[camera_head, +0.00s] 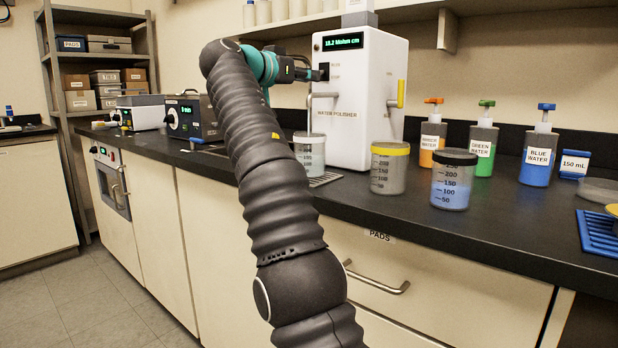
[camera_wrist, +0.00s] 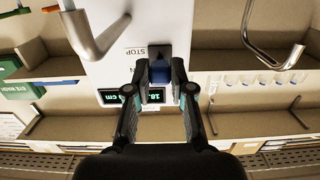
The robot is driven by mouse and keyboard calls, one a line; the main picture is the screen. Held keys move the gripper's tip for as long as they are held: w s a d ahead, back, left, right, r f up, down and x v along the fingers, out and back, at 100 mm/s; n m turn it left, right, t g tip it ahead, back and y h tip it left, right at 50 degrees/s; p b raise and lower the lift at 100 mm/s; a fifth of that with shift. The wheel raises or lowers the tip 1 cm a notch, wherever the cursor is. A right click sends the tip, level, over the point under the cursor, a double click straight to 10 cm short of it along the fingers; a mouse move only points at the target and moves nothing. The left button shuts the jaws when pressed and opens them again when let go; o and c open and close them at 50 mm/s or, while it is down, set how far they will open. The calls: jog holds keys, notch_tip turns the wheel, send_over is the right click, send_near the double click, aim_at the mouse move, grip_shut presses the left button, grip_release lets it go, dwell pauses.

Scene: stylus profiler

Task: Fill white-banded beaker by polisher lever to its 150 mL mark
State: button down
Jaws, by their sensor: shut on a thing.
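The white-banded beaker (camera_head: 310,155) stands upright on the grate at the front left of the white water polisher (camera_head: 362,135), below its grey spout (camera_head: 322,96). Its contents look pale; I cannot tell the liquid level. The polisher's display (camera_head: 343,41) reads 18.2 Mohm cm. My gripper (camera_head: 316,73) is at the upper front of the polisher. In the wrist view, my gripper (camera_wrist: 160,68) has its fingers on either side of a small blue lever (camera_wrist: 160,73) on a black mount (camera_wrist: 159,51) by the STOP label, and is shut on it.
A yellow-banded beaker (camera_head: 389,170) and a black-banded beaker (camera_head: 454,182) stand right of the polisher. Orange (camera_head: 433,138), green (camera_head: 483,145) and blue (camera_head: 538,157) water bottles stand behind them. A 150 mL sign (camera_head: 574,164) and a blue rack (camera_head: 600,235) are far right.

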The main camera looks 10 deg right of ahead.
jog(key=shift+f+h+b, duration=0.3)
jog(key=shift+f+b, duration=0.1)
jog(key=shift+b, duration=0.1)
jog(key=shift+r, duration=0.2)
jog(key=shift+f, duration=0.1)
jog(key=b, duration=0.2)
jog(key=f+t+h+b, duration=0.1)
jog(key=b, duration=0.1)
jog(key=shift+d+f, duration=0.2)
jog(key=shift+f, duration=0.1)
jog(key=c, duration=1.3)
grip_release()
jog(key=shift+r, duration=0.4)
jog(key=shift+c, duration=0.2)
jog(key=o, duration=0.4)
jog(key=shift+d+r, duration=0.1)
jog(key=shift+w, duration=0.1)
jog(key=shift+c, duration=0.4)
